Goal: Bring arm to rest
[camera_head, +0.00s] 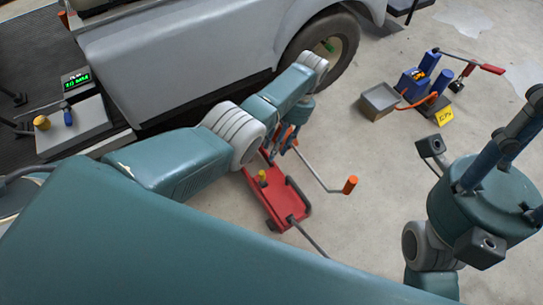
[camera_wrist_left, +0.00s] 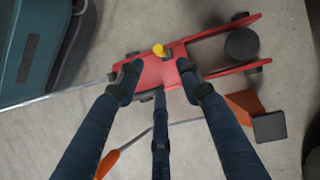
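My left gripper (camera_head: 285,140) is beyond the left arm's bend in the head view, above a red floor jack (camera_head: 290,203). In the left wrist view its blue fingers (camera_wrist_left: 160,82) are spread apart, with nothing between them. The red jack (camera_wrist_left: 215,60) lies below the fingertips, with a yellow knob (camera_wrist_left: 159,50) on it. Whether a fingertip touches the jack I cannot tell. My right gripper (camera_head: 500,155) is at the right edge of the head view, with its fingers pointing up and partly cut off.
A crank with an orange handle (camera_head: 350,185) sticks out beside the jack. A grey vehicle (camera_head: 190,55) with a wheel (camera_head: 328,45) stands behind. A blue pump unit (camera_head: 418,85), a grey tray (camera_head: 379,101) and a yellow tag (camera_head: 444,115) are at the back right. Bare floor lies between.

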